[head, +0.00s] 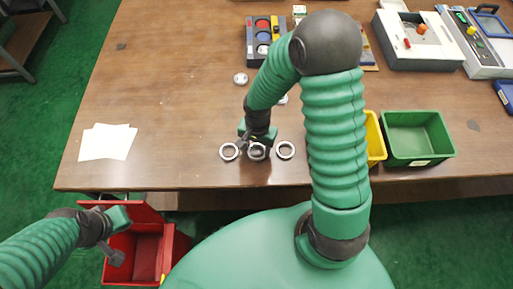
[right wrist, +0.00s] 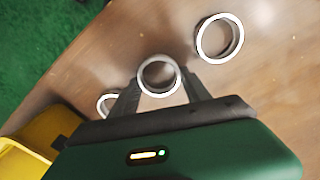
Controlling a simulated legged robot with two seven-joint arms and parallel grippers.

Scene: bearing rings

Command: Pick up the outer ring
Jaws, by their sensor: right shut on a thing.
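Three metal rings lie in a row near the table's front edge: a left ring (head: 229,152), a middle ring (head: 256,153) and a right ring (head: 285,150). My right gripper (head: 257,142) is over the middle ring. In the right wrist view its fingers (right wrist: 160,91) are shut on that ring (right wrist: 158,76), one on each side. Another ring (right wrist: 220,38) lies apart at the upper right there, and a third (right wrist: 106,103) is partly hidden behind a finger. I cannot tell whether the held ring is lifted. My left gripper (head: 114,242) is away from the rings, above a red box.
The red box (head: 174,250) stands below the table's front edge. A yellow bin (head: 375,137) and a green bin (head: 418,138) are to the right. White papers (head: 108,141) lie at left. Small round parts (head: 240,78) and several devices (head: 420,40) are farther back.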

